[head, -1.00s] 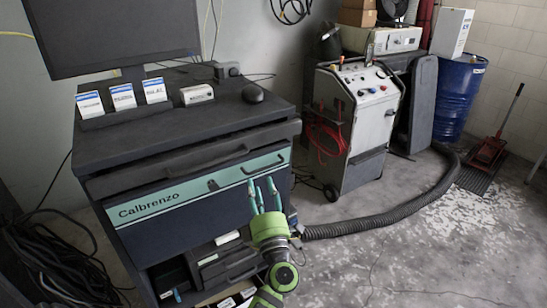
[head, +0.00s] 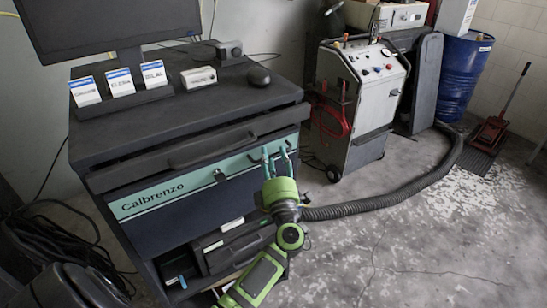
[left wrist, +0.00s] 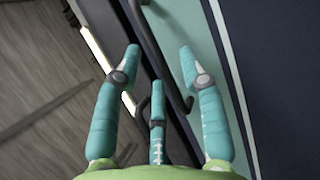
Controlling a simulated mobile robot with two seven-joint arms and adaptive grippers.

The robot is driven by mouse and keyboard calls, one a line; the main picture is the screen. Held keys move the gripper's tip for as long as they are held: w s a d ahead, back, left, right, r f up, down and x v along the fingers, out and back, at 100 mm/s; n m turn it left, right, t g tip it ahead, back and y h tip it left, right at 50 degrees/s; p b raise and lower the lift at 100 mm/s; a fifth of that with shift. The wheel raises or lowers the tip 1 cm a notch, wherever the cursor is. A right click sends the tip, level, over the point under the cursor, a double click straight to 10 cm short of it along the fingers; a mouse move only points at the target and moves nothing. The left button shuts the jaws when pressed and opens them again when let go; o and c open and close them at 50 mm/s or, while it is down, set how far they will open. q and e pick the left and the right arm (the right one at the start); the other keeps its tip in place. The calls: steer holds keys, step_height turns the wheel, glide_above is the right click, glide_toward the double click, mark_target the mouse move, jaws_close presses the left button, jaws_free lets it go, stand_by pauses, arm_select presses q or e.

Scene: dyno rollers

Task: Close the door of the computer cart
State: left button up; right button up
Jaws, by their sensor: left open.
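The computer cart (head: 100,137) stands at the left in the head view, a dark cart with a monitor on top. Its door (head: 200,213) is a dark blue panel with a teal band lettered "Calbrenzo", and the shelves below it are exposed. My left gripper (head: 277,160) is at the right end of the teal band, fingers pointing at it. In the left wrist view the open fingers (left wrist: 160,65) are around a dark bar handle (left wrist: 150,40) on the teal band (left wrist: 193,30). I cannot tell whether they touch it. My right gripper is not in view.
A grey wheeled machine (head: 350,90) with red cables stands right of the cart. A black corrugated hose (head: 400,198) runs along the floor. A blue barrel (head: 463,80) and a red floor jack (head: 488,132) are at the far right. The floor at the front right is clear.

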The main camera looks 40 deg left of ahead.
mark_target(266, 145)
arm_select(q)
steer(key=c, duration=0.7)
jaws_close()
steer(key=a+p, duration=0.1)
steer(key=p, duration=0.1)
steer(key=w+a+r+g+p, duration=0.1)
steer(key=p, duration=0.1)
steer(key=shift+r+n+h, duration=0.15)
steer(key=shift+n+h, duration=0.15)
steer(key=shift+a, duration=0.35)
steer(key=shift+f, duration=0.2)
steer(key=o, duration=0.7)
jaws_free()
steer(key=shift+a, duration=0.1)
steer(key=shift+w+f, duration=0.1)
steer(key=shift+w, duration=0.05)
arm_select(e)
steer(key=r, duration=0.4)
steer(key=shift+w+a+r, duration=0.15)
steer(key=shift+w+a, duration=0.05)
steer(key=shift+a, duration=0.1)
